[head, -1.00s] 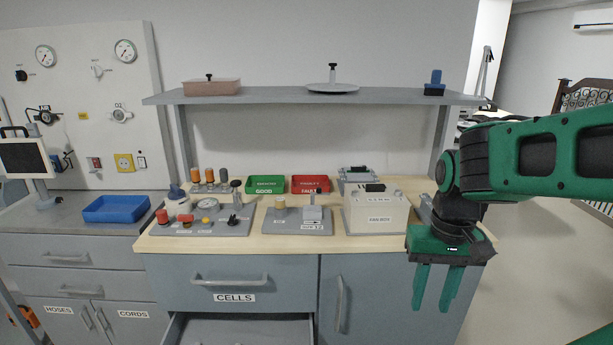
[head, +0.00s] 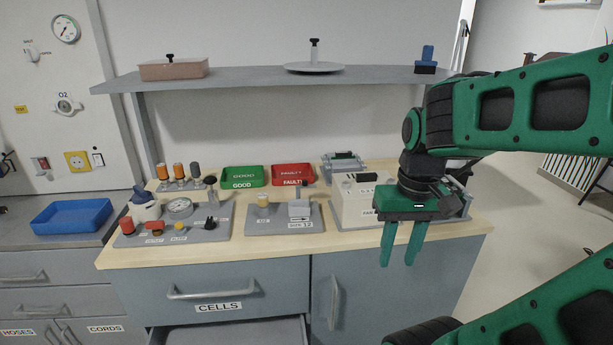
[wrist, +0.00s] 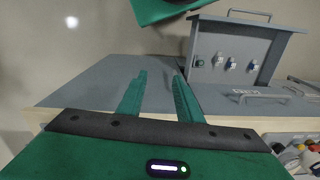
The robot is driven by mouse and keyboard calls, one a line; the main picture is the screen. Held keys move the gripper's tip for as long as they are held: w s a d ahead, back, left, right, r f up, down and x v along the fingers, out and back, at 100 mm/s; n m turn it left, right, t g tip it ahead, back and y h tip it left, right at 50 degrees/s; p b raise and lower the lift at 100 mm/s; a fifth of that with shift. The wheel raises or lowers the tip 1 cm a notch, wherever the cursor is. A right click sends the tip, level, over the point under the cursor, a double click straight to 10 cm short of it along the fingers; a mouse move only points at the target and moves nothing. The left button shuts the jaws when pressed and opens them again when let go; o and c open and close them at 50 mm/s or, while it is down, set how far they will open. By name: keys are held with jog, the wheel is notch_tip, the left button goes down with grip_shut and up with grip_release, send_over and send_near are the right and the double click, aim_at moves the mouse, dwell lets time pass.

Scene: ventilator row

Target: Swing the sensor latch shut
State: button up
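A grey plate (head: 283,223) on the bench carries a tan cylinder (head: 263,206) and a pale block (head: 299,209) with a dark-topped post behind it, above an arrow label. The sensor latch is too small to identify with certainty; it may be the part at this block. My gripper (head: 400,263) hangs to the right of this plate, in front of the bench's front edge, fingers pointing down. The fingers are apart with nothing between them, as the wrist view also shows (wrist: 158,80). My gripper and arm hide part of a white box (head: 357,205).
A plate with knobs and a gauge (head: 180,208) stands left. Green (head: 242,184) and red (head: 293,183) trays lie behind. A shelf (head: 250,80) overhangs the bench.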

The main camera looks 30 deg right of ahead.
jog(key=w+d+r+n+t+y, duration=0.1)
jog(key=w+r+n, duration=0.25)
jog(key=w, duration=0.55)
jog(key=w+r+n, duration=0.2)
jog(key=w+n, duration=0.2)
jog(key=w, duration=0.5)
jog(key=n+t+y, duration=0.2)
jog(key=n, duration=0.6)
send_near(305, 180)
jog(key=f, duration=0.1)
jog(key=shift+g, duration=0.3)
jog(key=shift+w+x, duration=0.2)
jog(key=shift+x, duration=1.55)
jog(key=shift+w+x, duration=0.15)
jog(key=shift+x, duration=1.6)
jog(key=shift+a+r, duration=0.1)
jog(key=shift+a, duration=0.05)
grip_shut()
